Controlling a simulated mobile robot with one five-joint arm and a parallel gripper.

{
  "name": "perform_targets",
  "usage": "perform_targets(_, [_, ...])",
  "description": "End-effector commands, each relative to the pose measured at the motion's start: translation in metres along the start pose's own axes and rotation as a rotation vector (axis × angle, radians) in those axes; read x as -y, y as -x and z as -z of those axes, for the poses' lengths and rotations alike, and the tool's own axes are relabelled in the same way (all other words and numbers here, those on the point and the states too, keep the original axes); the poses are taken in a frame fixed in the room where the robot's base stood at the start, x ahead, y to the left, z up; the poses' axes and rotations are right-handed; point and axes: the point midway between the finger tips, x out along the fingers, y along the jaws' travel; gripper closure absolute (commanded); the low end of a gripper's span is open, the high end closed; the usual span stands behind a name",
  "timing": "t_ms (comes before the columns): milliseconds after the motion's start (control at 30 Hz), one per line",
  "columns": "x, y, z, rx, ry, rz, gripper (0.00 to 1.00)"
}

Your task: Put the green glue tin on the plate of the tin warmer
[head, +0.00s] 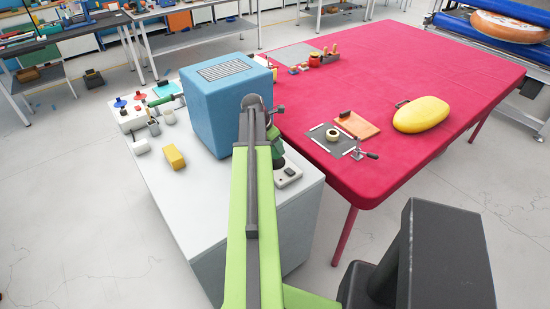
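A dark green object (277,149), which looks like the green glue tin, shows just right of my lime-green arm. The arm hides its left part. Below it is a low white device (288,178) with a dark part on top, at the right edge of the white cabinet; it looks like the tin warmer. Its plate is mostly hidden, and I cannot tell whether the tin touches it. The end of my arm with my gripper (273,124) is close above the green object. The fingers are too hidden to tell whether they hold it.
A blue box with a vent (225,98) stands on the white cabinet (188,211) left of my arm. A yellow block (174,156) and small tools lie left of it. The red table (395,75) beside the cabinet carries a yellow float (421,114), an orange board (357,125) and a tape roll (332,134).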

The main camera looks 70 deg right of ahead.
Motion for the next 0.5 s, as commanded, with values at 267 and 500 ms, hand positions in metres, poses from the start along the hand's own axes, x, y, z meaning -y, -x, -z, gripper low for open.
perform_targets(267, [-0.004,-0.012,0.003,0.001,0.001,0.0,1.0])
perform_targets(500, [-0.004,-0.044,0.016,0.001,0.001,0.0,1.0])
